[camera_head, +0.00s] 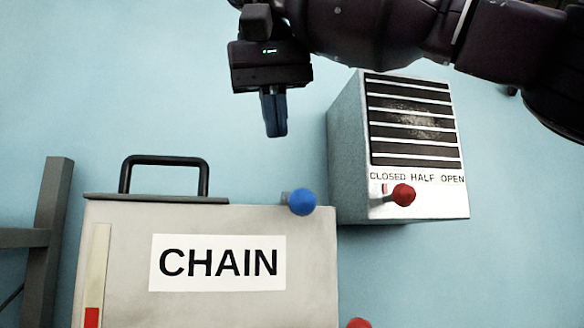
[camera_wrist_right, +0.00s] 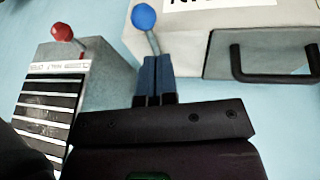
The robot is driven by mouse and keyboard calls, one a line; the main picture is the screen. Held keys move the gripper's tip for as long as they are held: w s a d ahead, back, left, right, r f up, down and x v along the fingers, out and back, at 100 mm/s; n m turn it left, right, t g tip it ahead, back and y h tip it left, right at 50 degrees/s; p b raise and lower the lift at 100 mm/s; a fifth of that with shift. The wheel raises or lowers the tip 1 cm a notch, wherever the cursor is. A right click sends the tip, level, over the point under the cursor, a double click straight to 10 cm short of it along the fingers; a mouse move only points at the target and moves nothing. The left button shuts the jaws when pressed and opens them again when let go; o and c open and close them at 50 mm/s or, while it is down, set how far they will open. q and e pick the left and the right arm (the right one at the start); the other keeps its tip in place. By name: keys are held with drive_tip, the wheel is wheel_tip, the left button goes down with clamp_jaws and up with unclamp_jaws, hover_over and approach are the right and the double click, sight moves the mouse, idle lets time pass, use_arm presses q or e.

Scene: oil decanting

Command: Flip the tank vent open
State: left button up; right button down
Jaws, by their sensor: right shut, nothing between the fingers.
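The tank (camera_head: 210,308) is a pale grey box labelled CHAIN. A small lever with a blue ball knob (camera_head: 302,201), which looks like the tank vent, sits at its top right corner. In the head view its short stem lies to the left of the knob. My right gripper (camera_head: 274,132) points down, above and slightly left of the knob, with its blue fingers together and empty. In the right wrist view the knob (camera_wrist_right: 144,17) and its stem appear just beyond the fingertips (camera_wrist_right: 152,62); I cannot tell whether they touch. My left gripper is not in view.
A louvred box (camera_head: 347,150) marked CLOSED HALF OPEN, with a red-knobbed lever (camera_head: 403,194), stands to the right of the tank. A black handle (camera_head: 165,160) rises from the tank's top. Another red knob (camera_head: 358,323) shows at the bottom edge. A dark frame (camera_head: 49,230) stands left.

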sight(292, 199)
drive_tip(key=x, duration=0.3)
drive_tip(key=d+x, duration=0.1)
drive_tip(key=x, duration=0.2)
drive_tip(key=shift+s+d+f, duration=0.1)
drive_tip(key=shift+d+f, duration=0.05)
drive_tip(key=shift+d, duration=0.05)
